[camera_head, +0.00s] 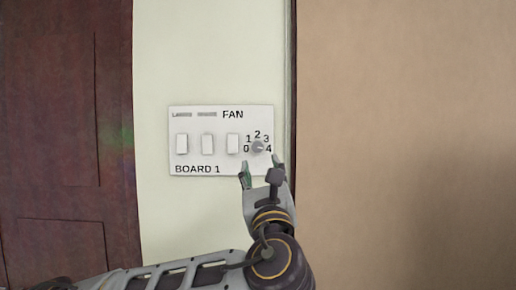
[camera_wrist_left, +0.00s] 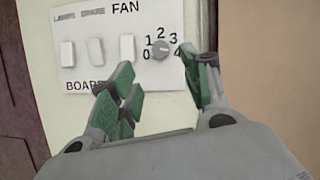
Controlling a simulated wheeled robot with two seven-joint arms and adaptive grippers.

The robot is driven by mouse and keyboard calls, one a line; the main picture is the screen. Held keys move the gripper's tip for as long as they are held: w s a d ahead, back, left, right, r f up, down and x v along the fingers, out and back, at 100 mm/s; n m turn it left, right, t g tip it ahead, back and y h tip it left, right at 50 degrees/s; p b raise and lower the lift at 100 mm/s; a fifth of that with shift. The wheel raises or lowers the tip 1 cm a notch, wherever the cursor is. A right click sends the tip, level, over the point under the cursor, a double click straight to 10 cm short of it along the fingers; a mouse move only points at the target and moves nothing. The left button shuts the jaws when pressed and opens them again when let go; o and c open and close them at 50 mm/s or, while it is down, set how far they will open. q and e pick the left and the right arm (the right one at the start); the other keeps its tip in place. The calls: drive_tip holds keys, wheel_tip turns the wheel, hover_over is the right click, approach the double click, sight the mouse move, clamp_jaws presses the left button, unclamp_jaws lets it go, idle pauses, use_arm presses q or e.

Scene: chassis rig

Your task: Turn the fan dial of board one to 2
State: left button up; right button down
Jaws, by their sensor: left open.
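The white switch panel labelled BOARD 1 (camera_head: 220,169) is on the pale wall. Its round grey fan dial (camera_head: 257,147) is at the right end, ringed by the numbers 0 to 4. It also shows in the left wrist view (camera_wrist_left: 160,47). Its mark is too small to read surely, but seems to lie to the right, toward 4. My left gripper (camera_head: 261,169) is open and empty just below the dial. In the left wrist view its green-padded fingers (camera_wrist_left: 158,75) stand apart, below and to either side of the dial. My right gripper is not in view.
Three white rocker switches (camera_head: 207,144) sit left of the dial on the same panel. A dark wooden door (camera_head: 65,140) is at the left. A dark vertical edge (camera_head: 291,90) and a tan surface (camera_head: 410,140) are close on the right.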

sight(257, 147)
use_arm(q)
drive_tip(key=p+x, duration=0.3)
drive_tip(key=x, duration=0.8)
drive_tip(key=shift+w, duration=0.1)
drive_tip(key=shift+c, duration=0.4)
drive_tip(key=c, duration=1)
